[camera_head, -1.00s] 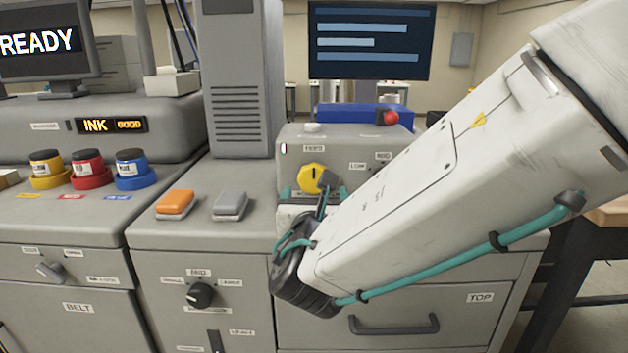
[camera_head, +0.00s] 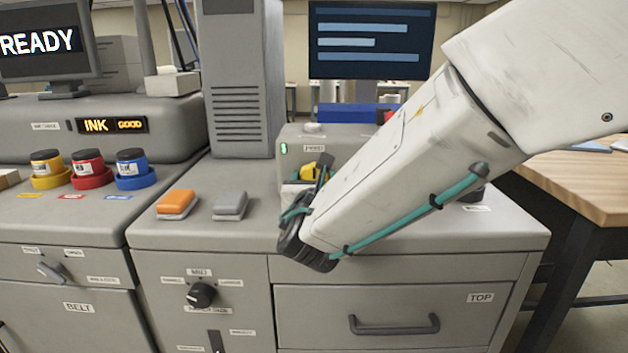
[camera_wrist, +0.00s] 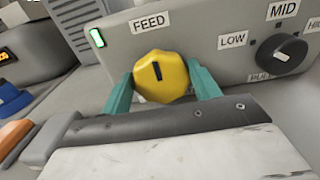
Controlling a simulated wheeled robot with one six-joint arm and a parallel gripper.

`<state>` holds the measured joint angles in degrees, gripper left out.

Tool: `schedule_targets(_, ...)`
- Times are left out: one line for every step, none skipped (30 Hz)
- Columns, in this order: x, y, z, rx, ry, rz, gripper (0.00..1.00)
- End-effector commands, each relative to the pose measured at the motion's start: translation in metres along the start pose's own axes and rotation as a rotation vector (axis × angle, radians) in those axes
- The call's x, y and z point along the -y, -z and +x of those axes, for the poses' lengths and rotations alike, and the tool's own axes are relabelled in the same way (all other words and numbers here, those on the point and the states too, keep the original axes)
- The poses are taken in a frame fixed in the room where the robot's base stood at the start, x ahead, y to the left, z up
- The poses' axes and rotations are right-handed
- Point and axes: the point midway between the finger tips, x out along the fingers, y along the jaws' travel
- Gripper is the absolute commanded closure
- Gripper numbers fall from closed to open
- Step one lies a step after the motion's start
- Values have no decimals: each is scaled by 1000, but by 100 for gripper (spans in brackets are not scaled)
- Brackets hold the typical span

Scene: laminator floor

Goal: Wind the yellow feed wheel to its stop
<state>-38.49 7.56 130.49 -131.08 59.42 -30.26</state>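The yellow feed wheel (camera_wrist: 162,76) sits on the grey panel under the FEED label in the wrist view. Its dark pointer mark stands near upright in that picture. In the head view, the wheel (camera_head: 313,170) is partly hidden by my gripper and arm. The teal fingers of my gripper (camera_wrist: 162,88) are spread, one at each side of the wheel. Only small gaps seem to part them from its rim; contact is not clear. The gripper in the head view (camera_head: 318,172) is mostly hidden behind my wrist.
A green light (camera_wrist: 97,38) glows left of the FEED label. A black selector knob (camera_wrist: 282,54) is close by on the right. Orange (camera_head: 176,204) and grey (camera_head: 230,205) buttons lie on the bench top left of my wrist. A monitor (camera_head: 370,40) stands behind.

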Motion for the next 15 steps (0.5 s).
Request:
schedule_targets(0, 0, 0, 0, -1, 0, 56)
schedule_targets(0, 0, 0, 0, -1, 0, 61)
schedule_targets(0, 0, 0, 0, -1, 0, 61)
schedule_targets(0, 0, 0, 0, -1, 0, 61)
schedule_targets(0, 0, 0, 0, -1, 0, 61)
schedule_targets(0, 0, 0, 0, -1, 1, 61)
schedule_targets(0, 0, 0, 0, -1, 2, 61)
schedule_targets(0, 0, 0, 0, -1, 5, 61)
schedule_targets(0, 0, 0, 0, -1, 9, 61)
schedule_targets(0, 0, 0, 0, -1, 14, 61)
schedule_targets(0, 0, 0, 0, -1, 20, 61)
schedule_targets(0, 0, 0, 0, -1, 32, 61)
schedule_targets(0, 0, 0, 0, -1, 42, 61)
schedule_targets(0, 0, 0, 0, -1, 53, 61)
schedule_targets(0, 0, 0, 0, -1, 72, 61)
